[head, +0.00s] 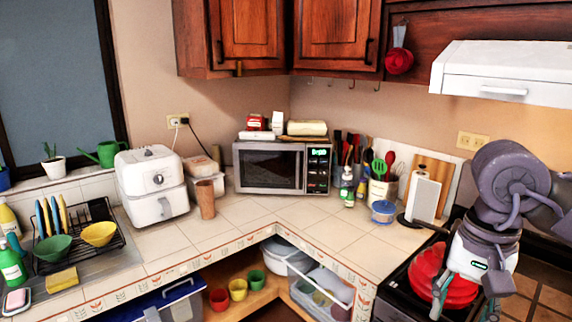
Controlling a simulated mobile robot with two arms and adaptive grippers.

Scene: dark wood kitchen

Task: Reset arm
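My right arm comes in from the right edge, and its gripper (465,304) points down over the stove at the lower right. Its two fingers are spread apart, so it looks open. Behind and between the fingers is a red round item (431,268), perhaps a pan or a stack of dishes, on the dark stove (396,297). The gripper hides part of it, and I cannot tell whether they touch. My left gripper is not in view.
A paper towel roll (424,197) and a blue-lidded container (382,211) stand left of my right arm. A microwave (270,167) and a white air fryer (152,186) stand further back. The range hood (500,72) hangs above. The corner countertop (235,225) is mostly clear.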

